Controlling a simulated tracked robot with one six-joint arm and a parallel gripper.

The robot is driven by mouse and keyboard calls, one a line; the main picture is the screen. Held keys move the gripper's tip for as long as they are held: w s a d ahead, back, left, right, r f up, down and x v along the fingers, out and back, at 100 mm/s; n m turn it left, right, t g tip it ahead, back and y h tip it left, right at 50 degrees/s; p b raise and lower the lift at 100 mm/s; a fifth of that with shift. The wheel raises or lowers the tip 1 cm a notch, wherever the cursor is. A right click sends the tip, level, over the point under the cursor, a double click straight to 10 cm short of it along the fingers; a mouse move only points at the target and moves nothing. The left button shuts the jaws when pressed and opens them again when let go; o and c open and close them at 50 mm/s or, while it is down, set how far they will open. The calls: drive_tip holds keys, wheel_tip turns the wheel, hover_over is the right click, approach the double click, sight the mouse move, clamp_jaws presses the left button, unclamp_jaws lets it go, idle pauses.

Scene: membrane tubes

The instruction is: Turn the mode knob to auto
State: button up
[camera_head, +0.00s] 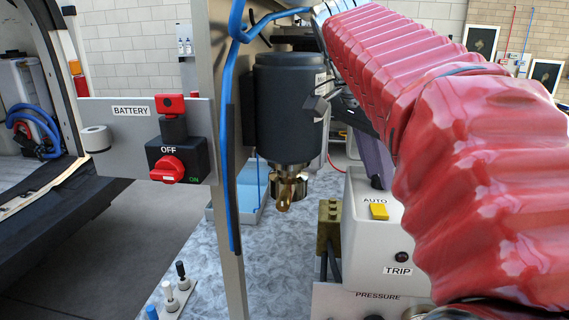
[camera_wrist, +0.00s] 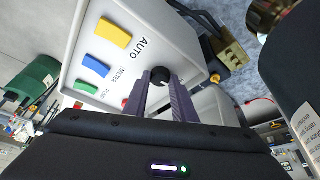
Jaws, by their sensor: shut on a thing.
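The mode knob (camera_wrist: 160,75) is a small round black knob on a white box (camera_wrist: 88,58), which also shows in the head view (camera_head: 362,245). In the wrist view my gripper (camera_wrist: 163,86) has its two grey-purple fingers closed on the knob from either side. A small pale mark shows on the knob, but I cannot tell which label it points at. The yellow AUTO marker (camera_wrist: 113,33) shows on the same face, and in the head view (camera_head: 379,211). A blue marker (camera_wrist: 96,65) and a green marker (camera_wrist: 87,88) follow it. In the head view my sleeve hides the knob.
A dark cylinder (camera_head: 289,105) with a brass end hangs left of my arm, beside an upright post (camera_head: 228,180) with a blue hose. A brass block (camera_head: 328,225) stands beside the white box. A battery switch panel (camera_head: 130,130) is at left.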

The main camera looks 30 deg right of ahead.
sight(376, 178)
drive_tip(key=shift+w, duration=0.1)
idle(0.4)
drive_tip(key=o, duration=1)
drive_tip(key=shift+r, duration=0.1)
wheel_tip(376, 178, up, 10)
drive_tip(key=shift+f, duration=0.15)
idle(0.8)
